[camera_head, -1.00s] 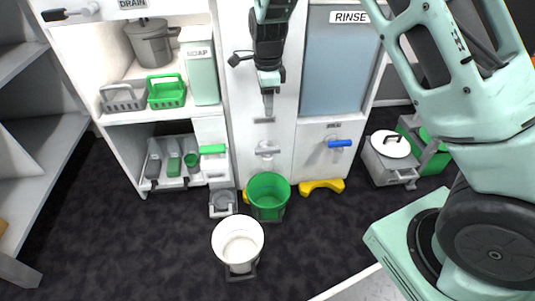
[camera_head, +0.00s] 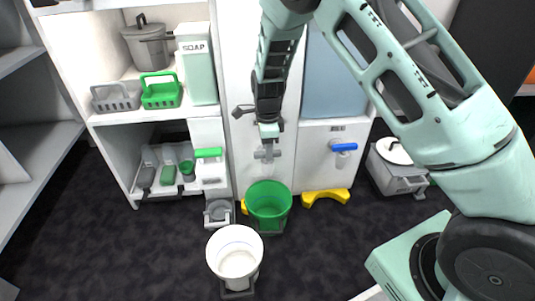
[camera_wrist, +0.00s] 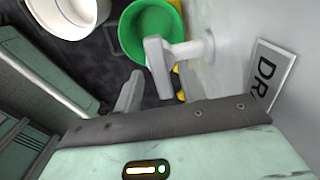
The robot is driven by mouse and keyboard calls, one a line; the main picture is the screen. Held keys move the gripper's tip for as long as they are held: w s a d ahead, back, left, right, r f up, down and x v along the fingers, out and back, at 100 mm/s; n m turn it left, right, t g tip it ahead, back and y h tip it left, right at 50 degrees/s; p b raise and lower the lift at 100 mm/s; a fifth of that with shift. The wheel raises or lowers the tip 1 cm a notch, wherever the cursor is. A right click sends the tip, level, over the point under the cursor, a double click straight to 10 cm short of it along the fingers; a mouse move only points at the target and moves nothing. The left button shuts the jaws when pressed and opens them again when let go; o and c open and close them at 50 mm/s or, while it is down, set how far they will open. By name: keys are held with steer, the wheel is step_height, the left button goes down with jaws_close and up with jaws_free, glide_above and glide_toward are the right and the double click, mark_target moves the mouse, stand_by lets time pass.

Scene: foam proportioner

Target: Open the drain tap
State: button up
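The drain tap is a pale grey tap with a T-shaped handle. It sticks out from the white cabinet front in the wrist view (camera_wrist: 160,62), beside a sign (camera_wrist: 268,75) whose visible letters read "DR". In the head view the tap (camera_head: 267,153) sits just below my gripper (camera_head: 268,130). In the wrist view my gripper (camera_wrist: 158,90) has its two grey fingers apart, with nothing held between them. The handle's lower end lies close to the fingertips; I cannot tell whether they touch.
A green bucket (camera_head: 268,200) stands below the tap, with a white bucket (camera_head: 235,255) in front of it. A green-handled tap (camera_head: 208,153) is to the left and a blue-handled tap (camera_head: 343,147) to the right. The dark floor at left front is clear.

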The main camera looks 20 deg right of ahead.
steer(key=shift+f, duration=0.25)
jaws_close()
